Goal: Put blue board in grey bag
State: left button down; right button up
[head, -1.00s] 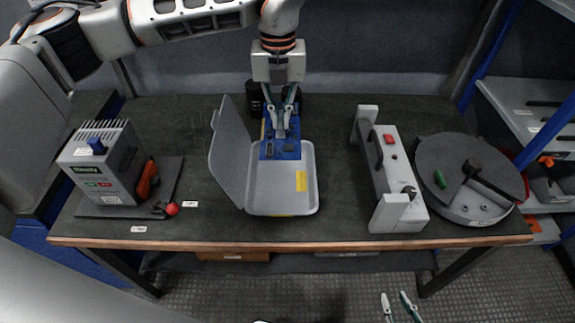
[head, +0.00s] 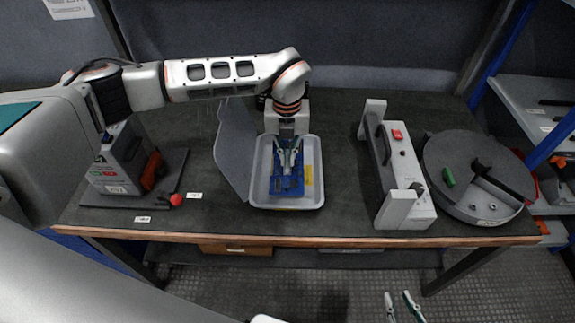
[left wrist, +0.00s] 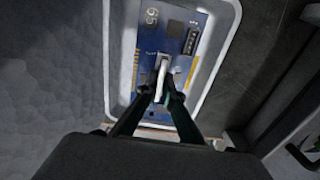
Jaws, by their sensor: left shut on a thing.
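The bag's lid (head: 234,150) stands raised on the left. My right gripper (head: 401,301) is open and empty, low in front of the table.
A white device with a red switch (head: 403,165) and a round grey drum (head: 455,200) stand right. The dark tabletop between bag and white device is clear.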

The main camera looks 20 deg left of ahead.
aim_at(287, 159)
pick_arm(q)
notch_tip(287, 159, down, 4)
jog(key=shift+r, duration=0.1)
jog(key=c, duration=2.2)
grip_release()
notch_tip(287, 159, up, 11)
jog(key=shift+f, duration=0.1)
jog(key=shift+r, duration=0.65)
